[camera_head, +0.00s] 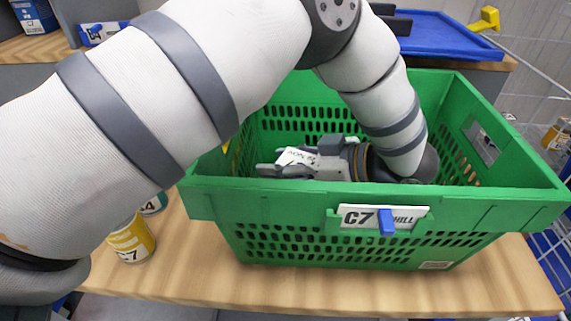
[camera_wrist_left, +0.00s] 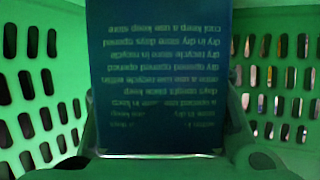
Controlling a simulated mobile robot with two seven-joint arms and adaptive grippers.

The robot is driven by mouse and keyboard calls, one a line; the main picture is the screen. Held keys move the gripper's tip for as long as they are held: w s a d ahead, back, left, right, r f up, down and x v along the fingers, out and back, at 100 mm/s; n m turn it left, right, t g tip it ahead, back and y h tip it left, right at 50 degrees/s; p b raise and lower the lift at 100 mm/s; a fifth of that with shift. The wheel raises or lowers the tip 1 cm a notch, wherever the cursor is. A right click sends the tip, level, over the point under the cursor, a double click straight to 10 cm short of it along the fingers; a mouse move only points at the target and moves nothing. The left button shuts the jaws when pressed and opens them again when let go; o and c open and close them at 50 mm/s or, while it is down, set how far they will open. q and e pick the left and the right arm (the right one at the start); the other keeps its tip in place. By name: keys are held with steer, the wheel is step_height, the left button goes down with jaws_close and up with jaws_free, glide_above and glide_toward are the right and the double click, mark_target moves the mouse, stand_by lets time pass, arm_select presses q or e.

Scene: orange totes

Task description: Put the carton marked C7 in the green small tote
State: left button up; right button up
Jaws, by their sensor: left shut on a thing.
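The green tote (camera_head: 350,202) stands on the wooden table with a card reading "C7 ...HILL" on its near wall. My left arm reaches over its rim, and my left gripper (camera_head: 270,170) is down inside it, pointing left. In the left wrist view, the gripper is shut on a blue carton (camera_wrist_left: 158,75) with lines of small, upside-down print on the face I see. No C7 mark shows on that face. The tote's slotted green walls (camera_wrist_left: 40,60) show on both sides of the carton. My right gripper is not in view.
A yellow can (camera_head: 131,240) with a C7 label stands left of the tote, with another can (camera_head: 155,205) partly behind my arm. A blue tote or lid (camera_head: 445,38) lies behind on another surface. The table's front strip (camera_head: 330,288) is clear.

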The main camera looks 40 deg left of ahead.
mark_target(308, 162)
arm_select(q)
steer(key=o, duration=1.4)
steer(key=b+v, duration=0.1)
steer(key=v, duration=0.6)
steer(key=shift+d+r, duration=0.15)
steer(key=shift+d, duration=0.05)
